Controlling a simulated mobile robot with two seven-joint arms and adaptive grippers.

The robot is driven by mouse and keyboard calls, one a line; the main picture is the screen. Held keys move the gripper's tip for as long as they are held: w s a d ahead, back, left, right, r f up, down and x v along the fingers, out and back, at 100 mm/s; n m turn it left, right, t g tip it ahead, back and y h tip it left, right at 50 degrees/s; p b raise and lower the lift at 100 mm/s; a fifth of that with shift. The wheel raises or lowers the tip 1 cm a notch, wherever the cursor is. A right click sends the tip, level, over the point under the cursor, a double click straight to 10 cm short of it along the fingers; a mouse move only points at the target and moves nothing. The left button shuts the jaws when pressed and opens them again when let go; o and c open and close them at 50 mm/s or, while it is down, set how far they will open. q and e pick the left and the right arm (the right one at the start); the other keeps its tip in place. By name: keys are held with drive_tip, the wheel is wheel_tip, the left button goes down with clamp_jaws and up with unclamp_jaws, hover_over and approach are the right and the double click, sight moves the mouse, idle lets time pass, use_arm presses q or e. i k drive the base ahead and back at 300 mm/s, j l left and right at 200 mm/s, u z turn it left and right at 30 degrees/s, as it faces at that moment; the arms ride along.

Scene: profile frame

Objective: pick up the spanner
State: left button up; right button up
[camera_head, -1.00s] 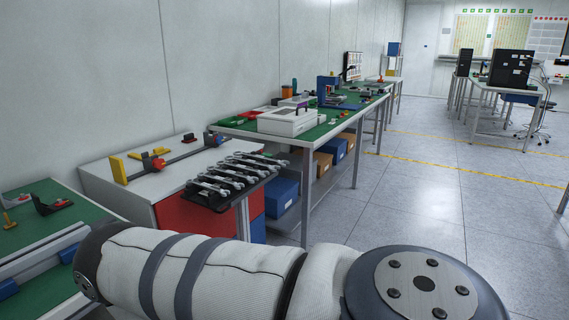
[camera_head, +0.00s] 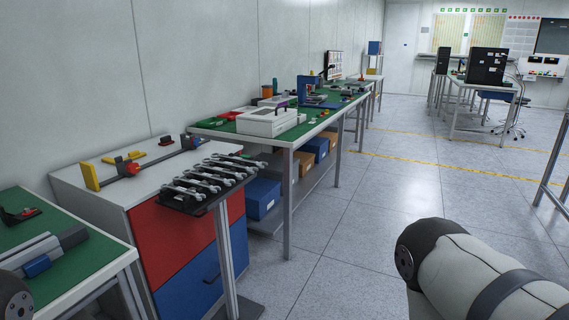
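Several silver spanners (camera_head: 212,174) lie side by side on a black rack (camera_head: 190,205) in the head view, left of centre. The rack sits on a grey post beside a white-topped cabinet. I cannot tell which of them is the task's spanner. A white padded arm link of mine (camera_head: 490,275) shows at the lower right, well apart from the rack. A dark rounded part of mine (camera_head: 14,298) shows at the lower left edge. Neither gripper is in view.
The cabinet (camera_head: 165,235) has red and blue drawers; its top carries a rail with yellow and red clamps. A green-topped bench (camera_head: 110,250) stands at the lower left. Another long bench (camera_head: 225,129) with a white box (camera_head: 268,121) runs behind. The floor (camera_head: 350,260) to the right is clear.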

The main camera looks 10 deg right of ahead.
sight(249, 170)
drive_tip(key=u, duration=2.4)
drive_tip(key=z, duration=2.4)
drive_tip(key=i+l+u, duration=0.8)
drive_tip(key=l+u, duration=0.25)
drive_tip(key=l, duration=0.15)
drive_tip(key=i+l+u, duration=0.25)
drive_tip(key=l, duration=0.15)
drive_tip(key=l+u, duration=0.25)
drive_tip(key=l, duration=0.2)
drive_tip(key=i, duration=0.05)
